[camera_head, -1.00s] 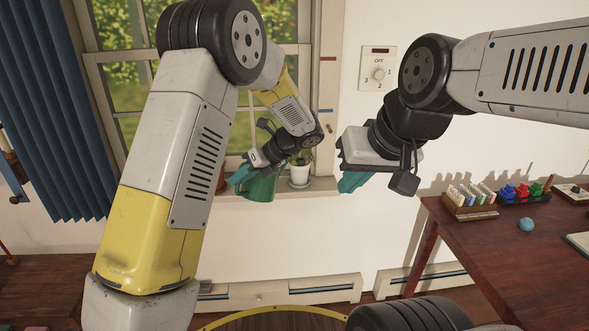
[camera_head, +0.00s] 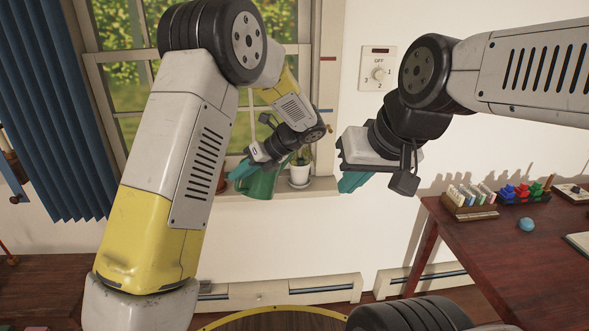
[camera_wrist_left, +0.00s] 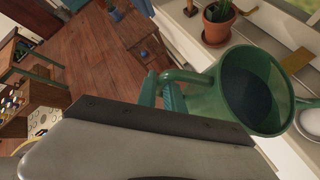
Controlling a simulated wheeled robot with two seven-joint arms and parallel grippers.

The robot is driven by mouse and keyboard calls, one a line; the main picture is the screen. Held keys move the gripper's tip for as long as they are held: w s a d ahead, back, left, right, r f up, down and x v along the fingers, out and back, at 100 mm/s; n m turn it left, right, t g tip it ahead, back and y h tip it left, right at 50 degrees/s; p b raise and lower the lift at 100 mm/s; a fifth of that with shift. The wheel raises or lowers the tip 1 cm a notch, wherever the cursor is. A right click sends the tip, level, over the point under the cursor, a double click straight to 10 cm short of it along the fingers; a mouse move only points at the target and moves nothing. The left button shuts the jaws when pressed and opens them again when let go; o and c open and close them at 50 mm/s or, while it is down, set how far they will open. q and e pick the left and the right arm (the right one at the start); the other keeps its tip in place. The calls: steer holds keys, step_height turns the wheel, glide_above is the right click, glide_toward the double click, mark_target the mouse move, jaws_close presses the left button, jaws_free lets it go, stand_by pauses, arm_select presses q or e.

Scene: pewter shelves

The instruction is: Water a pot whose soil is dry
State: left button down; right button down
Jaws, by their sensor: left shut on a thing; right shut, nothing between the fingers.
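A green watering can (camera_head: 260,185) is at the window sill in the head view. It also shows in the left wrist view (camera_wrist_left: 255,90), its open top towards the camera and dark inside. My left gripper (camera_head: 243,171) is shut on the can, at its handle side. A white pot (camera_head: 300,173) with a green plant stands on the sill just right of the can. A terracotta pot (camera_wrist_left: 218,24) with a plant shows in the left wrist view; its soil is too small to judge. My right gripper (camera_head: 353,181) is shut and empty, in front of the wall.
The window sill (camera_head: 322,187) runs under the window. A dark red table (camera_head: 485,240) at the right bears a rack of coloured tubes (camera_head: 470,200), colored blocks and a blue ball (camera_head: 526,224). A dial panel (camera_head: 378,69) is on the wall. A blue curtain (camera_head: 55,110) hangs left.

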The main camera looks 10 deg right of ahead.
stand_by(0.5)
arm_select(q)
step_height(320, 180, down, 14)
steer(key=n+t+h, duration=0.2)
steer(key=t, duration=0.1)
steer(key=shift+w+d+r+h, duration=0.15)
steer(key=shift+w+r+h, duration=0.1)
steer(key=shift+h, duration=0.15)
steer(key=shift+r, duration=2.5)
steer(key=s+a+r+m+t+h, duration=0.1)
steer(key=a+r+m+t+h, duration=0.1)
steer(key=a+r+m+h, duration=0.2)
steer(key=shift+s+a+r+m+t, duration=0.35)
steer(key=shift+a+r+m, duration=0.75)
steer(key=shift+a+r, duration=1.3)
steer(key=shift+d+r, duration=0.4)
steer(key=shift+d, duration=0.05)
